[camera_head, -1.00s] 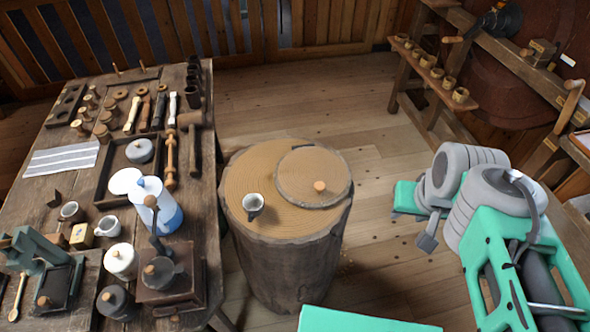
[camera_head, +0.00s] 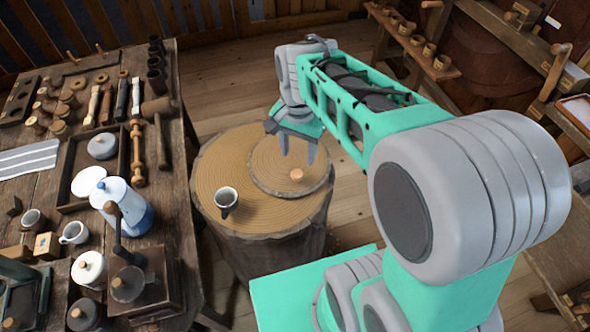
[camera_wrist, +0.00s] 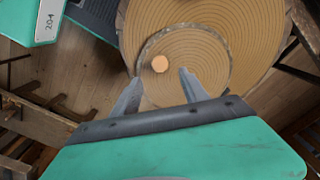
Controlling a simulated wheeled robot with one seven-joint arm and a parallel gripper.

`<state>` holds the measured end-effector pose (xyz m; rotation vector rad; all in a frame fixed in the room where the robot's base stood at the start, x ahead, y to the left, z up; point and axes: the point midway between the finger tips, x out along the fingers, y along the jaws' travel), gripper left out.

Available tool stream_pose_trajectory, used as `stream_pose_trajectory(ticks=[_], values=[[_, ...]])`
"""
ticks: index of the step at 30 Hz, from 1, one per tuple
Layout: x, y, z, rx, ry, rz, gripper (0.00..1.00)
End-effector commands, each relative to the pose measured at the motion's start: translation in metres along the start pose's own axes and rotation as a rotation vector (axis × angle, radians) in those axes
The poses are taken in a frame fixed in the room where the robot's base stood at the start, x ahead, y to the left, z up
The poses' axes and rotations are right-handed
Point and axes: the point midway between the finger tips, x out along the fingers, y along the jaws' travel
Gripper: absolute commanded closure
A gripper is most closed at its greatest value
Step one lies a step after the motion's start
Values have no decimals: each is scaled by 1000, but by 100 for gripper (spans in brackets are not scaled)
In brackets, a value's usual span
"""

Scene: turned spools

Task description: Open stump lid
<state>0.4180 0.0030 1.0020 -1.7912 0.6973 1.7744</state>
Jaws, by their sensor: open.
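The stump (camera_head: 222,162) stands on the floor beside the workbench. Its round wooden lid (camera_head: 268,165) lies flat on the right part of the top, with a small pale knob (camera_head: 297,175). Nothing is between the fingers. The exact height above the knob is hard to tell.
The workbench (camera_head: 180,240) on the left is crowded with a blue-white pot (camera_head: 130,205), a grinder (camera_head: 130,280), a tray and turned pieces. A rack with small cups (camera_head: 415,45) stands at the back right. Open floor lies behind the stump (camera_head: 230,85).

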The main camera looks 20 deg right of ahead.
Motion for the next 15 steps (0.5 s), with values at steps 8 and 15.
stream_pose_trajectory(ticks=[8, 15], values=[[44, 0, 0, 36, -14, 13, 48], [77, 0, -2, 37, -10, 9, 48]])
